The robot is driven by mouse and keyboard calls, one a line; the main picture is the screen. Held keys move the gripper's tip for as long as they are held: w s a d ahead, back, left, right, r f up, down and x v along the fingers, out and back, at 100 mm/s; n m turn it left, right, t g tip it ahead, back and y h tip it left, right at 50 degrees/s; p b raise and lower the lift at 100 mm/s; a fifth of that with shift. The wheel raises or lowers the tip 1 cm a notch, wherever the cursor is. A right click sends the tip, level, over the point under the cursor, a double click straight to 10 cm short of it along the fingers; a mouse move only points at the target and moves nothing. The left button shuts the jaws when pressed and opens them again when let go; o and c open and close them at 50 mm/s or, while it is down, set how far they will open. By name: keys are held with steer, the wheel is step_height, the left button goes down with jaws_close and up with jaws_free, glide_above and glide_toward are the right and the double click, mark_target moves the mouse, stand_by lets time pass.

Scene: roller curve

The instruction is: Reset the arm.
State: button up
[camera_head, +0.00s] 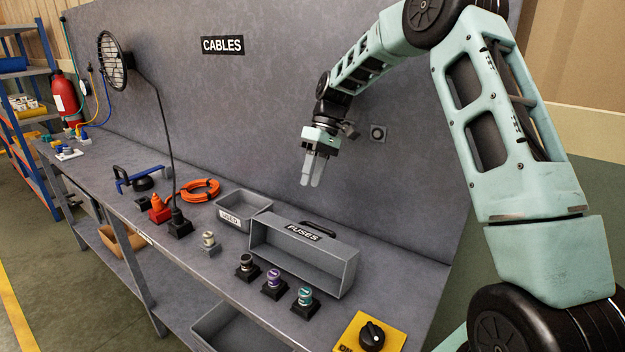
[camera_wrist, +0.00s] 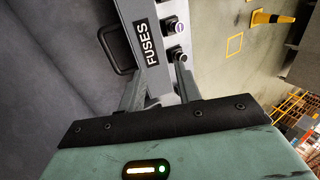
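My arm reaches in from the right in the head view, bent over the bench. My gripper (camera_head: 311,182) hangs above the back of the bench, fingers pointing down, clear of everything. In the wrist view its two pale fingers (camera_wrist: 160,76) stand apart with nothing held between them. The grey FUSES box (camera_head: 306,256) sits on the bench below my gripper; it also shows beyond the fingers in the wrist view (camera_wrist: 142,14).
On the grey bench stand a USED bin (camera_head: 236,221), several round fuses on black bases (camera_head: 274,282), a yellow-plated rotary switch (camera_head: 372,336), an orange cable coil (camera_head: 200,190) and a lamp (camera_head: 112,60). A wall panel stands behind my gripper. Air above the bench is free.

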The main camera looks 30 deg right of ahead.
steer(key=s+a+r+n+h, duration=0.1)
steer(key=s+a, duration=0.6)
steer(key=a, duration=0.3)
steer(key=s+a+r+n+h, duration=0.1)
steer(key=s+a+h, duration=0.1)
steer(key=s+a, duration=0.65)
steer(key=s+a+f+t, duration=0.1)
steer(key=s+a, duration=0.1)
steer(key=s, duration=0.7)
steer(key=s+a+f+n+t+h, duration=0.1)
steer(key=s+a, duration=0.2)
steer(key=s, duration=0.6)
steer(key=shift+s+f, duration=0.3)
steer(key=shift+a, duration=0.1)
